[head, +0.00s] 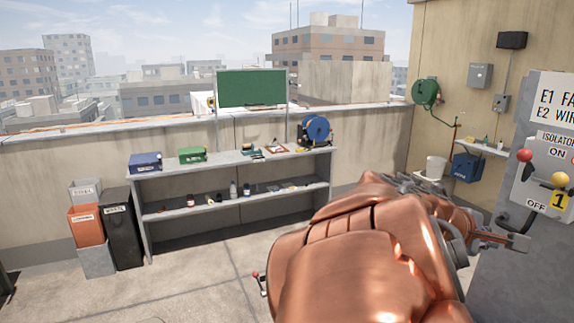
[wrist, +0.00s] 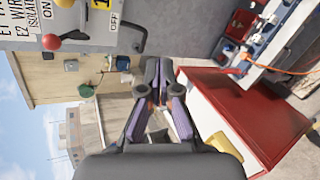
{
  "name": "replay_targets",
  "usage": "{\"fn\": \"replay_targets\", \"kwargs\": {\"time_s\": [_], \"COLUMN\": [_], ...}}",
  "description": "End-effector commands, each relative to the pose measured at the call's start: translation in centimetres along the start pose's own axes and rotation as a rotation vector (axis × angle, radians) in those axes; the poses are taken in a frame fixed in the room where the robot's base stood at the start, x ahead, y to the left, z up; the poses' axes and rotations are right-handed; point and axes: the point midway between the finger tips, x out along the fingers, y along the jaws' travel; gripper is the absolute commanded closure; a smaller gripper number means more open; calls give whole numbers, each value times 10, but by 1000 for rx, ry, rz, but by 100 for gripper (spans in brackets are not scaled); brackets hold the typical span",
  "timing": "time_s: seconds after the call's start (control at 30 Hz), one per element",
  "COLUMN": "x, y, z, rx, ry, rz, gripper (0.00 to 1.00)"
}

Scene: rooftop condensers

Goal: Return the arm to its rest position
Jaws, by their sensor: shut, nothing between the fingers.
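My copper-coloured arm reaches across the lower right of the head view, with my gripper (head: 512,241) at its far end, in front of a grey cabinet. In the wrist view my gripper (wrist: 158,72) has its fingers brought together with nothing between them. The grey isolator panel (head: 547,150) with its red and yellow knobs is just above the gripper in the head view. The same panel is at the upper left of the wrist view (wrist: 90,35), apart from the fingers. The wrist view is turned on its side.
A grey shelf unit (head: 240,211) with tools stands along the parapet. Bins (head: 85,225) stand to its left. In the wrist view a red-sided cabinet (wrist: 265,122) with a white top lies right of my gripper. Open floor (head: 190,285) shows left of my arm.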

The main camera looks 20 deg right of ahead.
Motion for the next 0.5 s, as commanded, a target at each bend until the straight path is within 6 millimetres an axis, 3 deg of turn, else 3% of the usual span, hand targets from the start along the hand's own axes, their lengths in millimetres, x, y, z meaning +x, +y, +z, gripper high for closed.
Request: {"fn": "replay_targets", "kwargs": {"time_s": [0.03, 0.1, 0.27, 0.5], "x": [-7, -18, -56, -140], "y": [-30, -70, -159, -274], "z": [-11, -22, -45, -55], "rx": [66, 146, 256, 281], "ry": [44, 80, 134, 141], "rz": [-80, -200, -474, -864], "gripper": [100, 100, 100, 100]}}
